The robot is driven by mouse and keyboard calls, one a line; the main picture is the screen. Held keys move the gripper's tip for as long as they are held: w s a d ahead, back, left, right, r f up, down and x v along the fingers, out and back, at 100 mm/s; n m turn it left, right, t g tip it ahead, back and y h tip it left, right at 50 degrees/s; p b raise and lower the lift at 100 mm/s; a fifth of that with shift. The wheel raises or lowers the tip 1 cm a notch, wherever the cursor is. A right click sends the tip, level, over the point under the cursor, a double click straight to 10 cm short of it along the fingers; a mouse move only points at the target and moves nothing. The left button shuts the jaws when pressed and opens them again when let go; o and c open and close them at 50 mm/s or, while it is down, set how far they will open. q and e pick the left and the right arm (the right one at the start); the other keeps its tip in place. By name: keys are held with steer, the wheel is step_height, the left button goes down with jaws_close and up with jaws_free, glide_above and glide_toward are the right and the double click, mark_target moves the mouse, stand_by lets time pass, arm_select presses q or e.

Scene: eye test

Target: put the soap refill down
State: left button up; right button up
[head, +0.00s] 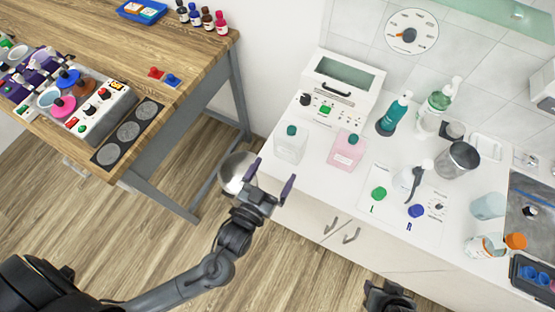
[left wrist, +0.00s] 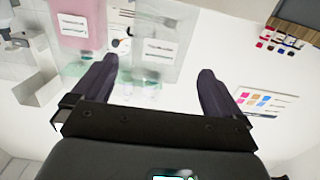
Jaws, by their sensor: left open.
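Two capped refill bottles stand upright on the white counter (head: 320,185). One is clear (head: 291,148) and one is pink (head: 345,152); I cannot tell which one the task means. My left gripper (head: 271,177) is open and empty, near the counter's front left edge and apart from the bottles in the head view. In the left wrist view, the clear bottle (left wrist: 160,40) is ahead of the open fingers (left wrist: 156,76), and the pink bottle (left wrist: 82,22) is at the upper left. My right gripper (head: 390,296) shows only partly at the bottom edge.
A white box with a dark window (head: 340,82) stands behind the bottles. A wooden table (head: 190,62) is at left; a round silver bin (head: 236,172) is below.

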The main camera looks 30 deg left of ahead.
arm_select(q)
steer(key=s+a+f+m+g, duration=0.1)
steer(key=s+a+f+g, duration=0.1)
steer(key=s+g, duration=0.4)
steer(key=s+a+f+g, duration=0.3)
steer(key=s+a+g, duration=0.1)
steer(key=s+g, duration=0.3)
steer(key=shift+s+a+f+m+g, duration=0.15)
steer(key=shift+s+a+m+g, duration=0.2)
steer(key=shift+g, duration=0.35)
